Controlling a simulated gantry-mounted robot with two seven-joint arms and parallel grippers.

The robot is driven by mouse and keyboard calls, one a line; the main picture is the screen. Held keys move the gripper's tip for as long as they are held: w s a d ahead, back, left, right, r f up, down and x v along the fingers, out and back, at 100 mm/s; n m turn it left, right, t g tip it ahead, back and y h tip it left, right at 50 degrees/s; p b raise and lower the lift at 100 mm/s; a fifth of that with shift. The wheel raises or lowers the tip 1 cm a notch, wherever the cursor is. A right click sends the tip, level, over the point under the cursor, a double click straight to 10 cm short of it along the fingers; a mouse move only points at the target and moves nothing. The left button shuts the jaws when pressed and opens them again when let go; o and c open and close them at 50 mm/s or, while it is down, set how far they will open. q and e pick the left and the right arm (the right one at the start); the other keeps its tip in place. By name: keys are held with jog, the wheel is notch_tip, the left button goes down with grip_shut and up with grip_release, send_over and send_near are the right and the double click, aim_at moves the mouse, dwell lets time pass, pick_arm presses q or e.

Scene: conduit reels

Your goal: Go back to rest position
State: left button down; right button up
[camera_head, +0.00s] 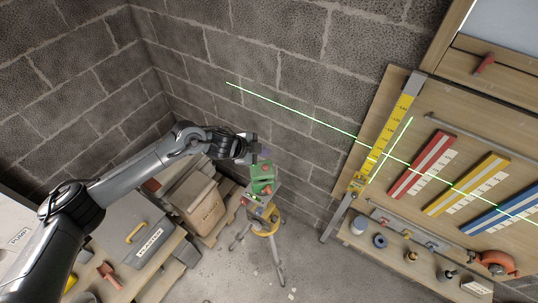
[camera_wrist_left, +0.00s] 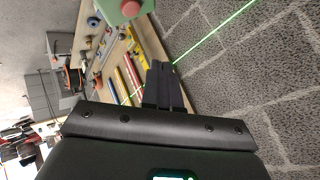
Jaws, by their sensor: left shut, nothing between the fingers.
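My left gripper (camera_head: 264,152) is stretched out in front of the block wall, just above a green device with a red button (camera_head: 262,178) on a tripod. In the left wrist view the two dark fingers (camera_wrist_left: 163,86) lie together, shut, with nothing between them. The green device (camera_wrist_left: 118,10) shows at the top of that view, apart from the fingertips. My right gripper is in neither view.
The tripod (camera_head: 268,232) stands on the concrete floor. A wooden board (camera_head: 460,135) with a yellow level and red, yellow and blue strips is at the right. Green laser lines cross wall and board. A grey case (camera_head: 135,235) and a cardboard box (camera_head: 197,205) lie below my left arm.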

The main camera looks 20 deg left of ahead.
pick_arm(q)
jog(key=s+d+f+n+t, duration=0.2)
jog(key=s+d+f+n, duration=0.2)
jog(key=s+d, duration=0.9)
jog(key=s+a+n+g+y, duration=0.1)
jog(key=s+a+n+g, duration=0.1)
jog(key=s+a, duration=0.3)
jog(key=s+a+f+n+g+y, duration=0.1)
jog(key=s+a+n, duration=0.4)
jog(key=s, duration=0.6)
jog(key=s+a+f+n+g+y, duration=0.1)
jog(key=s+a+n+g+y, duration=0.1)
jog(key=s+a, duration=0.3)
jog(key=s+n+y, duration=0.1)
jog(key=s, duration=0.2)
jog(key=shift+s+f+g, duration=0.2)
jog(key=shift+g, duration=0.2)
notch_tip(320, 180, down, 37)
jog(key=b, duration=3.7)
jog(key=shift+f, duration=0.2)
jog(key=shift+r, duration=0.1)
